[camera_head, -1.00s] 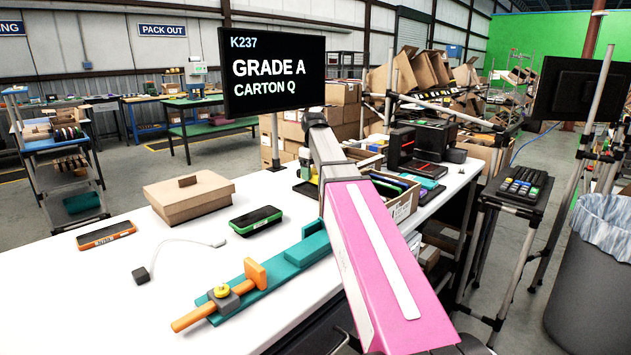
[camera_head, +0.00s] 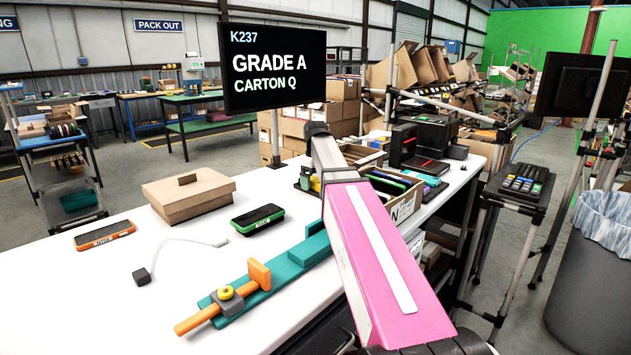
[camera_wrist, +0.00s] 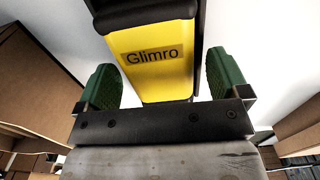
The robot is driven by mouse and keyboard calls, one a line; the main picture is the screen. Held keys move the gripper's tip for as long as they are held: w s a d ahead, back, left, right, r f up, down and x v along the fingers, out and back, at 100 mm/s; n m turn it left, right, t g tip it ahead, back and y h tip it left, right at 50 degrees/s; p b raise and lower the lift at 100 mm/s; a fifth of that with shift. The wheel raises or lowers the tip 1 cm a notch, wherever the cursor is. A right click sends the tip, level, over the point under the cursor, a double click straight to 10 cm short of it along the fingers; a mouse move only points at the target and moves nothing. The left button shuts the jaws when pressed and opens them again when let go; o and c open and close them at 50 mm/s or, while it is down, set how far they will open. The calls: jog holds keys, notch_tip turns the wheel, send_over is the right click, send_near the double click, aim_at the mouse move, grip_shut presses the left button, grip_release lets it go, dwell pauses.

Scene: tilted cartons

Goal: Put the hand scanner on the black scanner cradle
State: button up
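The hand scanner (camera_wrist: 158,75) is yellow and black with a "Glimro" label, and fills the upper middle of the wrist view. Its yellow part lies between the two green finger pads of my gripper (camera_wrist: 163,88), with narrow light gaps on both sides, so the fingers look open around it. In the head view, a small yellow and black shape shows beside my gripper (camera_head: 311,178) at the table's far side, partly hidden by my pink arm. A dark shape lies there too; I cannot tell whether it is the black scanner cradle.
A brown carton (camera_head: 188,195), a green-edged handheld device (camera_head: 257,218), an orange-edged one (camera_head: 104,235) and a teal fixture with an orange clamp (camera_head: 245,290) lie on the white table (camera_head: 80,310). An open box (camera_head: 402,207) and black devices (camera_head: 403,145) stand right of my arm.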

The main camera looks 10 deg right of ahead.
aim_at(315, 179)
notch_tip(315, 179, up, 12)
jog(key=shift+r, duration=0.15)
dwell(0.6)
dwell(0.4)
